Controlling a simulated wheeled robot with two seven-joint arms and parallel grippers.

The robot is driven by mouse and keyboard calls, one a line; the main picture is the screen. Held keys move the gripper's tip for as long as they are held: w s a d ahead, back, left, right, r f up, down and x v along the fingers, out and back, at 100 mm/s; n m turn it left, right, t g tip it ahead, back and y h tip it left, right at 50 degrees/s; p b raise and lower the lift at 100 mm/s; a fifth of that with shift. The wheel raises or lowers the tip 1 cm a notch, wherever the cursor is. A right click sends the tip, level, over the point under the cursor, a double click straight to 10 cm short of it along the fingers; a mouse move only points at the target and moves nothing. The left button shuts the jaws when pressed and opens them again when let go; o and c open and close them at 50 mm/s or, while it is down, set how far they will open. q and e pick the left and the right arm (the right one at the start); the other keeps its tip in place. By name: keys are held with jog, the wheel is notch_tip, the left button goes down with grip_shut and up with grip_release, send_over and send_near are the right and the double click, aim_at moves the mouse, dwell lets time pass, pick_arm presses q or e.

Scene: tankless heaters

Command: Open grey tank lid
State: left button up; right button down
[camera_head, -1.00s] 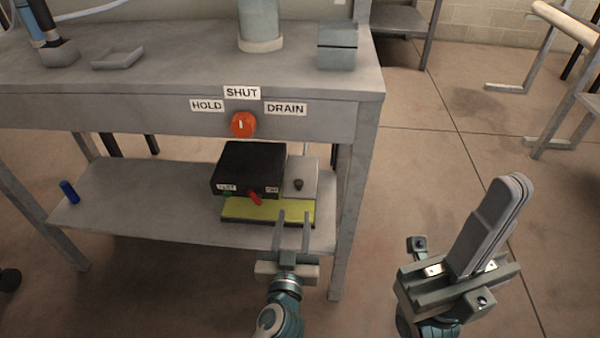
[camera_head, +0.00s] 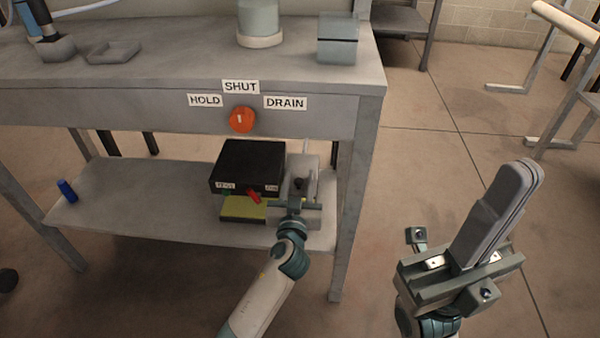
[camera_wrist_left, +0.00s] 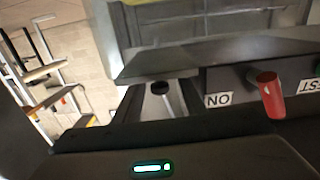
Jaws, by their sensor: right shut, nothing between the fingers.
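The grey lid (camera_head: 308,162) is on the right side of the unit on the lower shelf, beside the black box (camera_head: 247,160). A small dark knob (camera_head: 299,183) stands on it and also shows in the left wrist view (camera_wrist_left: 160,88). My left gripper (camera_head: 299,180) is over the lid with its fingers apart, one on each side of the knob in the head view. I cannot tell whether it touches the knob. The lid looks closed, partly hidden by the gripper. My right gripper (camera_head: 512,185) is shut and empty, upright over the floor at the right.
The black box has a red lever (camera_head: 254,196) close left of my left gripper, and a yellow-green strip (camera_head: 238,209) in front. The bench edge with an orange knob (camera_head: 242,120) overhangs the shelf. A blue cylinder (camera_head: 67,190) stands at the shelf's left end.

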aim_at(301, 170)
pick_arm(q)
jog(key=shift+w, duration=1.55)
grip_shut()
